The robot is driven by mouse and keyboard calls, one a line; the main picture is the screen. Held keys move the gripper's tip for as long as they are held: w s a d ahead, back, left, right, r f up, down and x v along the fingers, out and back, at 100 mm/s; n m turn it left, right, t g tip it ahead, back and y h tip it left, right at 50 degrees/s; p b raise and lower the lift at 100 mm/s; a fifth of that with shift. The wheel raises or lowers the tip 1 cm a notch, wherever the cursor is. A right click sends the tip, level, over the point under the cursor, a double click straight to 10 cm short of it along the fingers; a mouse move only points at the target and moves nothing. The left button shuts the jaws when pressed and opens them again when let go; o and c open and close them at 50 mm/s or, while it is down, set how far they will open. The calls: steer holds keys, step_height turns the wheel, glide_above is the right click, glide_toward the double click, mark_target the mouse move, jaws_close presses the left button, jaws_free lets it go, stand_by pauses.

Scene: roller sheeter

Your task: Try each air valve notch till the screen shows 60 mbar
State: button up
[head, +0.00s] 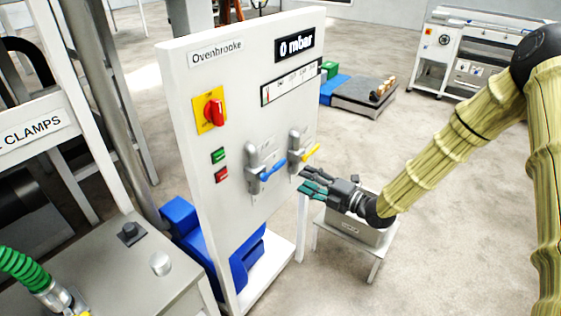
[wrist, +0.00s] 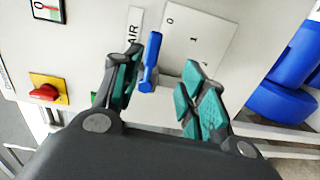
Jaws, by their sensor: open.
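The white Ovenbrooke panel (head: 232,120) has a screen (head: 295,46) that reads 0 mbar. The air valve with a blue handle (head: 272,169) sits low on the panel. In the wrist view, the blue handle (wrist: 150,62) lies beside an AIR label (wrist: 134,32) and a white notch plate (wrist: 198,38) marked with 0, 1 and further marks. My gripper (head: 312,188) is open and empty, in front of the panel at its lower right. In the wrist view, the handle appears between my fingers (wrist: 160,85), closer to the left one; contact cannot be told.
A second valve with a yellow handle (head: 311,152) sits right of the blue one. A red rotary switch (head: 213,112) and green and red buttons (head: 218,156) are on the panel's left. A small stand with a grey box (head: 352,230) is below my gripper. Open floor lies right.

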mark_target(282, 165)
steer(key=shift+n, duration=0.3)
steer(key=p+x, duration=0.1)
steer(key=x, duration=0.2)
steer(key=p+x, duration=0.2)
steer(key=x, duration=0.2)
steer(key=r+p+x, duration=0.1)
steer(key=x, duration=0.3)
steer(key=shift+r+p, duration=0.1)
steer(key=shift+p, duration=0.2)
jaws_close()
